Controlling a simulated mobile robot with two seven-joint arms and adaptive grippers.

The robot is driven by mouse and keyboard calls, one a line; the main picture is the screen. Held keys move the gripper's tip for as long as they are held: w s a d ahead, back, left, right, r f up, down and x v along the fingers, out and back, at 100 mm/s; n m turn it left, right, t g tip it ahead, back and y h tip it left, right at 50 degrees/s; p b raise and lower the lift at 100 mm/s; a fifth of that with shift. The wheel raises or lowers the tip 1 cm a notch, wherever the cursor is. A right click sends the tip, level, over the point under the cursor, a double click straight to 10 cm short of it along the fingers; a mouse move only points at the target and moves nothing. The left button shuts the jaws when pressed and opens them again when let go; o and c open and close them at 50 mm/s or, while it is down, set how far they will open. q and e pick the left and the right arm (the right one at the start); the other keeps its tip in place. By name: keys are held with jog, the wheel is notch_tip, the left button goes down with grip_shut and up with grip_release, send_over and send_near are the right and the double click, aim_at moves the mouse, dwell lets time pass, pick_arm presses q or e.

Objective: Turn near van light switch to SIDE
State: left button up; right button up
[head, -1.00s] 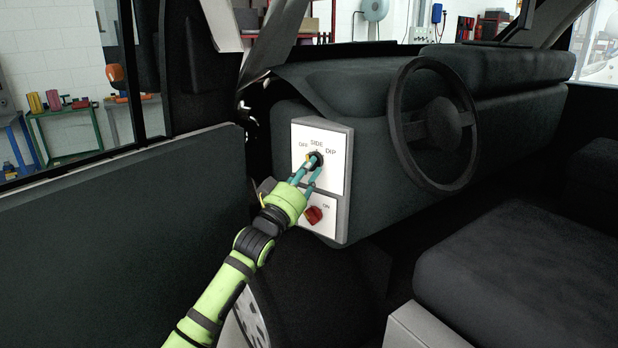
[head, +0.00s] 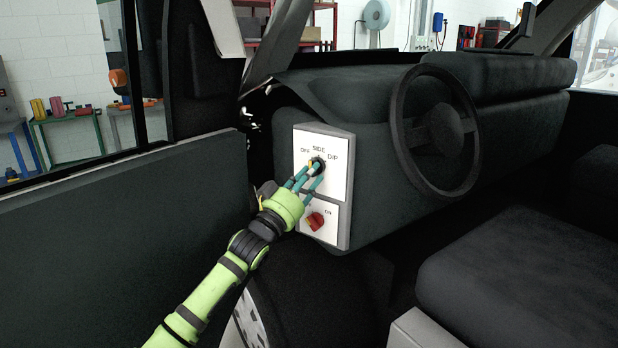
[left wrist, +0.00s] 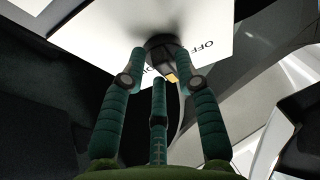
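The near light switch is a dark round knob (head: 317,166) on a white panel (head: 338,180), under the labels OFF, SIDE and DIP. A small yellow mark shows on its upper left, on the side between OFF and SIDE; I cannot tell the exact setting. My left gripper (head: 309,178) has its teal fingers spread just in front of and below the knob. My right gripper is not in view.
A red knob (head: 315,221) marked ON sits on the lower panel, close under my left gripper. The steering wheel (head: 437,130) and dashboard are to the right. The open door (head: 110,235) stands left and the seat (head: 510,270) lower right.

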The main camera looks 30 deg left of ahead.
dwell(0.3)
pick_arm(q)
jog(key=v, duration=1.2)
dwell(0.3)
